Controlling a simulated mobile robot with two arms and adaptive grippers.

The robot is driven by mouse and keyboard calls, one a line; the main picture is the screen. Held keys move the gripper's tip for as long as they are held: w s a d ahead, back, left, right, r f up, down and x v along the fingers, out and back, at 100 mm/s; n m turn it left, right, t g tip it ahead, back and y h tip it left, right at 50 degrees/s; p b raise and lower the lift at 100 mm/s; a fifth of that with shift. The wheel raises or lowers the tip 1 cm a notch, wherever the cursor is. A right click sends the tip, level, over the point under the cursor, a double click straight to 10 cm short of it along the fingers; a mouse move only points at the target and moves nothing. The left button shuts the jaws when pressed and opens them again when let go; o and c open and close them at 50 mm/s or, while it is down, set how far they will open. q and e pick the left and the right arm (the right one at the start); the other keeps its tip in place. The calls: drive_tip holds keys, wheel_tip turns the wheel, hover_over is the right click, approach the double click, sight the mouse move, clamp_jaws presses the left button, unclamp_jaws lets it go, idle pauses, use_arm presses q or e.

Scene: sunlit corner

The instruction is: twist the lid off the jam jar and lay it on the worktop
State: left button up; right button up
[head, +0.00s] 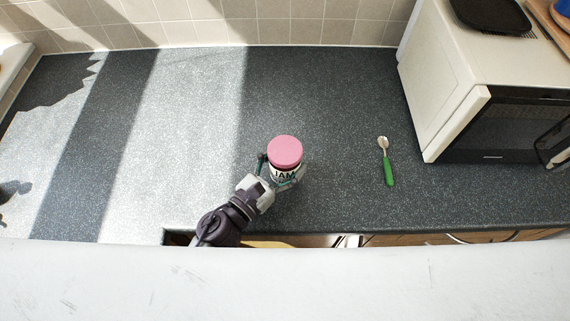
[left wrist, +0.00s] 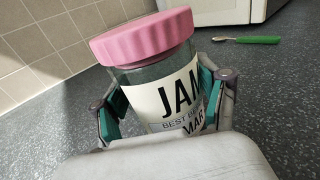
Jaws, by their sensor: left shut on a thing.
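The jam jar (head: 284,174) stands on the worktop (head: 330,120), with a white label reading "JAM". Its pink lid (head: 285,151) sits on top of the jar. My left gripper (head: 282,176) is shut around the jar's body, below the lid. In the left wrist view the jar (left wrist: 160,95) is between the teal finger pads, and the lid (left wrist: 142,38) is on its mouth above the fingers. My right gripper is in neither view.
A green-handled spoon (head: 388,168) lies on the worktop right of the jar. A white microwave (head: 450,70) stands further right with a dark tray (head: 490,14) on top. A tiled wall runs along the back. The worktop left of the jar is mostly clear.

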sight(296, 139)
use_arm(q)
drive_tip(key=shift+c, duration=0.6)
drive_tip(key=shift+r, duration=0.15)
wheel_tip(296, 139, up, 5)
drive_tip(key=shift+f+p, duration=0.15)
drive_tip(key=shift+p, duration=1)
drive_tip(key=s+d+r+p, duration=0.2)
drive_tip(key=d+r, duration=0.4)
drive_tip(key=d, duration=0.5)
drive_tip(key=shift+s+d+p, duration=0.2)
drive_tip(key=shift+s+p, duration=0.1)
drive_tip(key=shift+p, duration=0.2)
drive_tip(key=o, duration=0.9)
drive_tip(key=c, duration=1.2)
drive_tip(key=shift+c, duration=0.2)
